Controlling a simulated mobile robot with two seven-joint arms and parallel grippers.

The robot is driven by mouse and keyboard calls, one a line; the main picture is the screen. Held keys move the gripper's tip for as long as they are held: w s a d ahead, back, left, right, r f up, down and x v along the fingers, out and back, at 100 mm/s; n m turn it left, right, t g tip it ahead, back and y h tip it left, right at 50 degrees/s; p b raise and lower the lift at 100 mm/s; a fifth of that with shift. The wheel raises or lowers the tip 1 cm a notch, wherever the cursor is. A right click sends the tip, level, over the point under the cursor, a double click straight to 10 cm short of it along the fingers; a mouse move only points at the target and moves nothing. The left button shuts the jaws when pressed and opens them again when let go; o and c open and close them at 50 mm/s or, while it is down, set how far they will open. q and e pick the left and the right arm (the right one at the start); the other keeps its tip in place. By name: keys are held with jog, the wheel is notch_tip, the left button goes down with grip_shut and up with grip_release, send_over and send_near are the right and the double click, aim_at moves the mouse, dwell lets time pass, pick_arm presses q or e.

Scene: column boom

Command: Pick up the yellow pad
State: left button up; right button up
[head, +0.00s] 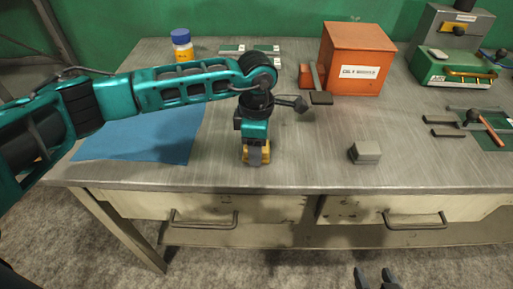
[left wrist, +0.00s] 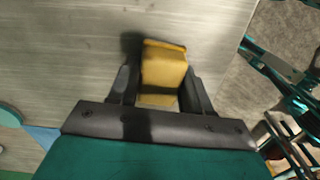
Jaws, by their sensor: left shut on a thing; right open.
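The yellow pad (head: 257,160) is at the front part of the metal workbench (head: 310,165), close to its front edge. It is a small yellow block. My left gripper (head: 257,150) points down over it and is shut on it. In the left wrist view the pad (left wrist: 163,68) sits between the two dark fingers of the left gripper (left wrist: 160,92). I cannot tell whether the pad is still touching the bench top. My right gripper (head: 375,278) shows only as dark fingertips at the bottom edge, open, empty and below the bench front.
A grey block (head: 365,152) lies to the right of the pad. A blue mat (head: 140,138) lies at left under my left arm. An orange box (head: 352,58), a bottle (head: 182,46) and a green machine (head: 450,70) stand further back. Drawers with handles (head: 415,222) are below.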

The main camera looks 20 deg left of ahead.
pick_arm(q)
jog(key=shift+r, duration=0.1)
notch_tip(320, 180, up, 20)
dwell(0.4)
jog(key=o, duration=0.5)
jog(key=c, duration=0.4)
jog(key=shift+s, duration=0.1)
